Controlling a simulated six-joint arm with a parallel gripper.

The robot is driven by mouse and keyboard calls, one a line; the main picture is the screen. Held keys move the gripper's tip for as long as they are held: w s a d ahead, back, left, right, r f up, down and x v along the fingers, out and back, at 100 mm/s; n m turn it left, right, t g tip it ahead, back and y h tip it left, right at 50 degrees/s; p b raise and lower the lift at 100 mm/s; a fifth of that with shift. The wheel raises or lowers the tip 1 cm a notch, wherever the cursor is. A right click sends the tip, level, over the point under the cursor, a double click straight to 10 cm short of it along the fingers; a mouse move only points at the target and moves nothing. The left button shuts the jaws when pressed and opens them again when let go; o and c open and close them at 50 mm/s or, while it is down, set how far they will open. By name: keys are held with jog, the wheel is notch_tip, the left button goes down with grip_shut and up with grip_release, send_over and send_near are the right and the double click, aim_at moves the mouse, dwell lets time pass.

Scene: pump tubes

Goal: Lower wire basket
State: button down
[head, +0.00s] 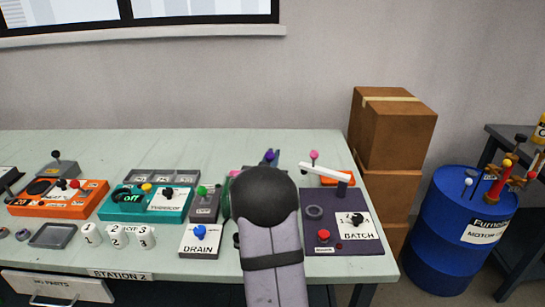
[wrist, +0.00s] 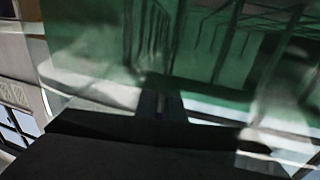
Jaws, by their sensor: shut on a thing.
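The wire basket (wrist: 230,35) shows as thin dark upright and cross wires in the wrist view, seen against or through green, see-through material. The green (wrist: 85,35) looks like a clear vessel or liquid; its edge also shows beside my arm in the head view (head: 225,198). My gripper (wrist: 158,103) is dark and close in front of the green, shut on what appears to be part of the basket. The grip itself is too dark and blurred to make out. In the head view my arm hides the gripper and most of the vessel.
On the bench, a purple BATCH panel (head: 320,239) with a white lever (head: 322,171) stands right of my arm. The DRAIN box (head: 197,241) and a teal panel (head: 148,205) stand left. A blue drum (head: 455,235) and cardboard boxes (head: 398,135) are beyond the bench.

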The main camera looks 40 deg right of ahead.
jog(key=c, duration=1.8)
grip_release()
jog(key=shift+o, duration=0.2)
jog(key=shift+b+v, duration=0.3)
jog(key=shift+v, duration=3.4)
jog(key=shift+c, duration=0.7)
